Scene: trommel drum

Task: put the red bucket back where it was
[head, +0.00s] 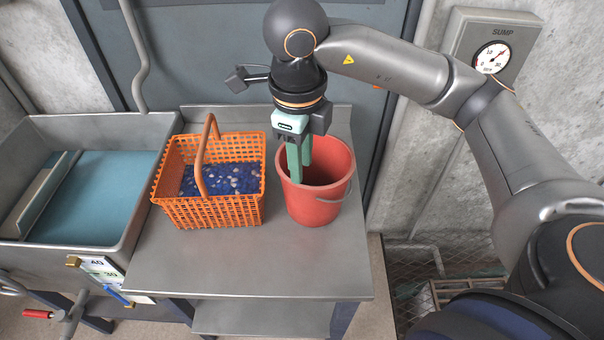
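The red bucket (319,206) stands upright on the right part of the steel bench (250,268), to the right of the orange basket. Its handle lies down on the right side. My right gripper (300,168) points down over the left part of the bucket's mouth, its two green fingers overlapping the opening and reaching near the left rim. I cannot tell whether the rim is between the fingers or whether they touch it. The inside of the bucket looks dark. My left gripper is not in view.
An orange basket (184,212) with blue and pale pieces and a raised handle stands close left of the bucket. A sink (155,135) with blue-green water adjoins the bench. The bench's front is clear. A sump gauge (492,57) hangs on the wall.

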